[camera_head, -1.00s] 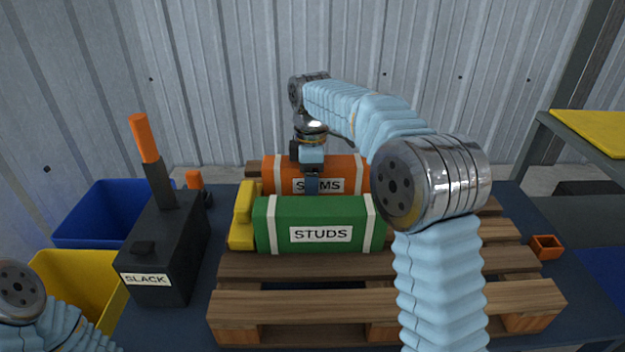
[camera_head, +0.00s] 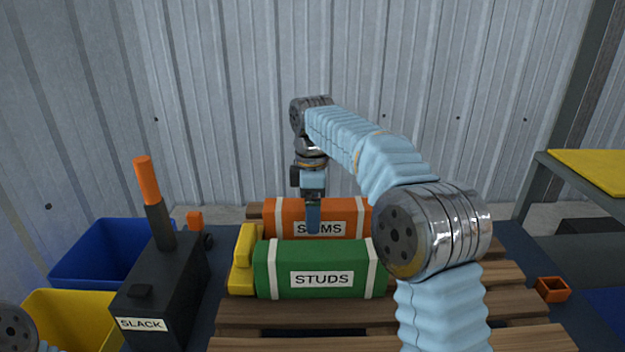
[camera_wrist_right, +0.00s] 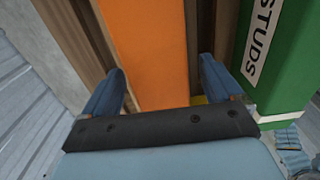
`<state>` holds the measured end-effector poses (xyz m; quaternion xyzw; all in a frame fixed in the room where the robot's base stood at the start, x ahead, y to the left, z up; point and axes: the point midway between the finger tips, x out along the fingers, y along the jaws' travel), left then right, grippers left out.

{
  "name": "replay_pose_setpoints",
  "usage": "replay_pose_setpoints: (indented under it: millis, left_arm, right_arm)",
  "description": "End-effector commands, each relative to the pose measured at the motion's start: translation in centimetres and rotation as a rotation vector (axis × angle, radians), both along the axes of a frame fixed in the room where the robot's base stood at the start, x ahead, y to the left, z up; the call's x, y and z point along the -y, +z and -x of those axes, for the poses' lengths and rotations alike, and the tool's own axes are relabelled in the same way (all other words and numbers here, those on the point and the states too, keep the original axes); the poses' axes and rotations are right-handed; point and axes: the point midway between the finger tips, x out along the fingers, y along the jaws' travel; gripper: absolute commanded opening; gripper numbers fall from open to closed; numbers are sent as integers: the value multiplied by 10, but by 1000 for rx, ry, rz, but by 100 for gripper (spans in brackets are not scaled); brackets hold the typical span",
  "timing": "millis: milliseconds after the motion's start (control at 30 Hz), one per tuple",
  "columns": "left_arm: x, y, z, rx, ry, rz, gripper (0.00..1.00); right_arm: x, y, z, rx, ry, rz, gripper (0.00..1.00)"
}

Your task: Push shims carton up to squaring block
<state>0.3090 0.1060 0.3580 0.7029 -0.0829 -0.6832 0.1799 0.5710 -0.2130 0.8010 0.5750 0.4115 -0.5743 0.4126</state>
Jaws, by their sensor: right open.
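The orange shims carton (camera_head: 351,219) lies on the wooden pallet behind the green studs carton (camera_head: 300,262). Its label is partly covered by a finger of my right gripper (camera_head: 313,226). In the right wrist view, the orange carton (camera_wrist_right: 150,45) shows between the two open fingers of that gripper (camera_wrist_right: 162,88); I cannot tell whether they touch it. The yellow block (camera_head: 242,262), which looks like the squaring block, stands at the left ends of the cartons. A gap between it and the orange carton cannot be judged. My left gripper is out of view.
A black SLACK box (camera_head: 160,300) with an orange-tipped post stands left of the pallet (camera_head: 490,307). A small orange open box (camera_head: 553,290) sits at right. The studs carton is close in front of the shims carton.

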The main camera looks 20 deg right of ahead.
Motion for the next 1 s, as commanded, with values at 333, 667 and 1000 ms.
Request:
replay_pose_setpoints:
  millis: [333, 667, 1000]
  left_arm:
    - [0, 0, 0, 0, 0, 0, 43]
    - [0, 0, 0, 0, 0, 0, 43]
    - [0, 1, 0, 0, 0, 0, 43]
  right_arm:
    - [0, 74, -1, 2, -1, 0, 93]
    - [0, 94, 0, -1, 1, -1, 93]
    - [0, 95, 0, -1, 0, -1, 93]
